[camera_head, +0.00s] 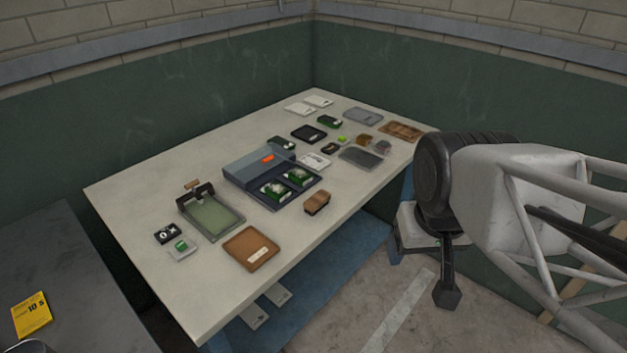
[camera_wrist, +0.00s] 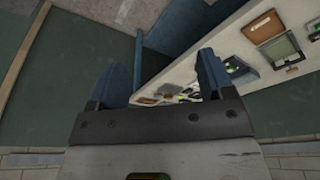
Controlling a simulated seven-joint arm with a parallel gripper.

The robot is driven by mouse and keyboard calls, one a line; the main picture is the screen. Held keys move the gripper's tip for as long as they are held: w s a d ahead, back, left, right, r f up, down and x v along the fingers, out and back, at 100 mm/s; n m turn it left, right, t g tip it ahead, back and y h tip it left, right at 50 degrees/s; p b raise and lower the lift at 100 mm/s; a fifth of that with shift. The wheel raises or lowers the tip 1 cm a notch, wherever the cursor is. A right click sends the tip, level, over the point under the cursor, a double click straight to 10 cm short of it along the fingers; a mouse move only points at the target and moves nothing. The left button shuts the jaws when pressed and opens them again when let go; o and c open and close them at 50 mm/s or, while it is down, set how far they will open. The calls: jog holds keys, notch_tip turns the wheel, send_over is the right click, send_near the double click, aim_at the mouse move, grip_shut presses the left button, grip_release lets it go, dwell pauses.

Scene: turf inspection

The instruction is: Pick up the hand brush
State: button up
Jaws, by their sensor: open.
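The hand brush appears to be the small brown block (camera_head: 317,203) with a darker lower part, lying near the front edge of the pale table, in front of the blue-grey tray unit. Nothing touches it. My gripper (camera_wrist: 162,78) shows in the wrist view with its two blue-grey fingers wide apart and nothing between them. In the head view my arm is at the right, off the table and well apart from the brush. I cannot pick the brush out in the wrist view.
The pale table (camera_head: 140,225) holds a blue-grey unit (camera_head: 245,165) with green items, a brown tray (camera_head: 251,249), a green-bedded tray (camera_head: 211,217) and several small boxes and plates. A dark bench (camera_head: 60,270) with a yellow card (camera_head: 31,315) stands left. Bare tabletop surrounds the brush's front side.

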jog(key=shift+w, duration=0.1)
jog(key=m+g, duration=0.3)
jog(key=m, duration=0.5)
send_over(317, 198)
jog(key=f, duration=1.7)
jog(key=shift+s+d+f, duration=0.15)
jog(key=shift+s+f, duration=0.05)
jog(key=shift+w+f, duration=0.3)
jog(key=shift+f, duration=1.3)
